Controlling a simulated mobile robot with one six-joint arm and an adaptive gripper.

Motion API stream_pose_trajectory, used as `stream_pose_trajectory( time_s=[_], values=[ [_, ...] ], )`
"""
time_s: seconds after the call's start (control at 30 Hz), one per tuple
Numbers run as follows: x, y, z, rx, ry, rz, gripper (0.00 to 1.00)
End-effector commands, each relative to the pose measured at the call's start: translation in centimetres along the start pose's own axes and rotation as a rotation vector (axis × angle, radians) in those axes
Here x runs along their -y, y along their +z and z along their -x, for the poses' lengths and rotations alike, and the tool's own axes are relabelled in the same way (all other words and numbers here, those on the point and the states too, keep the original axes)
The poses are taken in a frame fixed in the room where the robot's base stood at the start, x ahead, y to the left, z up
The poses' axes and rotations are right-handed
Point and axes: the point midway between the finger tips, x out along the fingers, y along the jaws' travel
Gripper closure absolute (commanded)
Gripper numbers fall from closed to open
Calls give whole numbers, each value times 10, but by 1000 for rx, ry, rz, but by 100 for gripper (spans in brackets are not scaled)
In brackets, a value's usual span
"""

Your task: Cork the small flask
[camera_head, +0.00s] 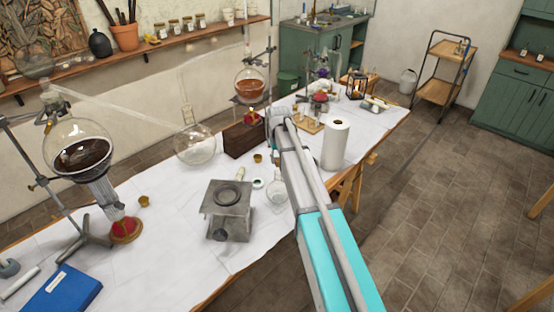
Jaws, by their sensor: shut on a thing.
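A small clear round flask (277,191) stands on the white-covered table, close to the left side of my arm. Its glass is faint, and I cannot make out whether anything is in its neck. A small brown cork-like piece (258,158) lies on the table behind it. A second one (144,201) lies further left. My arm reaches from the lower right up over the table and ends near the wooden box. I cannot make out my gripper or what it holds; the arm hides that area.
A grey metal burner stand (228,211) is left of the small flask, with a small pale dish (257,183) between. A paper towel roll (336,143) stands right of my arm. Large glassware (82,155) and a blue book (62,290) fill the left.

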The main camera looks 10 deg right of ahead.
Motion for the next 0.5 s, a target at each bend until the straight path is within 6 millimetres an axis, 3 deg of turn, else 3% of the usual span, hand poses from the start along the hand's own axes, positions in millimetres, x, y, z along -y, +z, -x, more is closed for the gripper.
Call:
stream_pose_trajectory(
  time_s=[0.2, 0.5],
  values=[
    [0, 0, -16, 0, 0, 0, 94],
    [1, 0, -22, 0, 0, 1, 94]
  ],
)
